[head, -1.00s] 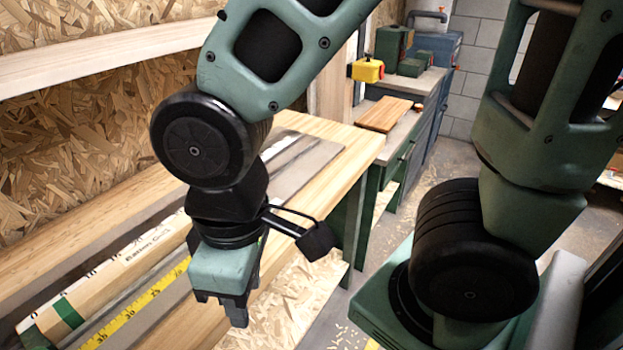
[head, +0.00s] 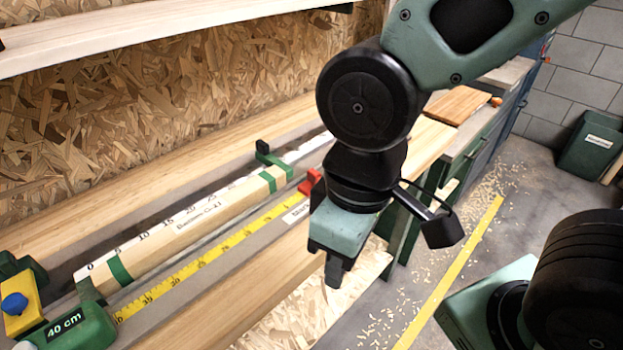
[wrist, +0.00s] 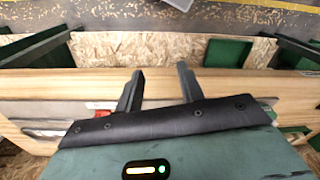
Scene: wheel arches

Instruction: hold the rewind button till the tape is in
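A green tape case (head: 85,333) labelled "40 cm" sits at the lower left of the head view. A yellow tape (head: 190,265) runs out from it along the bench towards a red piece (head: 309,181). A yellow block with a blue button (head: 14,303) stands beside the case at the left edge; whether this is the rewind button I cannot tell. My gripper (head: 338,272) hangs over the bench's front edge, right of the tape and well away from the case. In the wrist view my gripper (wrist: 160,76) shows two fingers apart with nothing between them.
A wooden bar (head: 190,228) with green bands lies along a printed scale behind the tape. A shelf (head: 150,38) runs above the bench at the upper left. The floor (head: 470,215) at the right has shavings and a yellow line; a green bin (head: 590,145) stands further back.

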